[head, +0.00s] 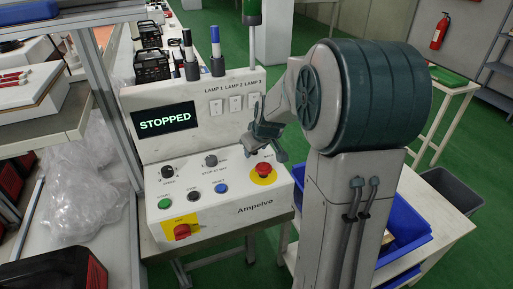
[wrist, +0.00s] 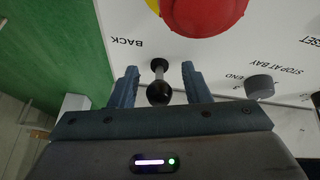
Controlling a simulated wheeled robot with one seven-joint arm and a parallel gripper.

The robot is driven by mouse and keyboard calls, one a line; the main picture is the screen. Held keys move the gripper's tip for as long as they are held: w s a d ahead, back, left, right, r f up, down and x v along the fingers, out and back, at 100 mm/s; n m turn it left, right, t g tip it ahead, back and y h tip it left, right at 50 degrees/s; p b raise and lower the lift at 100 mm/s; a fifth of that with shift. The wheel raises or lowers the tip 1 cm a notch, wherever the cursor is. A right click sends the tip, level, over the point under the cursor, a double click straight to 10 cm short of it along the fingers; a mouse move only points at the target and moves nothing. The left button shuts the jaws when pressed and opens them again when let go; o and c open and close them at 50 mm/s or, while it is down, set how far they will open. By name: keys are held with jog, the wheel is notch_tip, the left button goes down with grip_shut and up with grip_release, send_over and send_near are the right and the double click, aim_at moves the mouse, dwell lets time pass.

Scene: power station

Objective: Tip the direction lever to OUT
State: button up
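The direction lever (wrist: 159,93) is a short metal stem with a black ball knob. In the wrist view it stands on the white panel beside the printed word BACK. My gripper (wrist: 159,75) is open, with one blue-grey finger on each side of the lever and visible gaps between them. In the head view my gripper (head: 265,148) is at the right part of the control console (head: 215,219), above the red mushroom button (head: 263,169). It mostly hides the lever there. No OUT label is readable in either view.
The red button also shows close to the lever in the wrist view (wrist: 205,12). A grey STOP AT BAY knob (wrist: 259,87) is to the right. The display (head: 165,120) reads STOPPED. A red-on-yellow switch (head: 182,231) is at the console's front. A blue bin (head: 408,236) stands right.

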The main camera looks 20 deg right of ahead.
jog(key=shift+r, duration=0.1)
jog(key=v, duration=1.3)
jog(key=shift+s+r, duration=0.2)
jog(key=shift+r, duration=0.05)
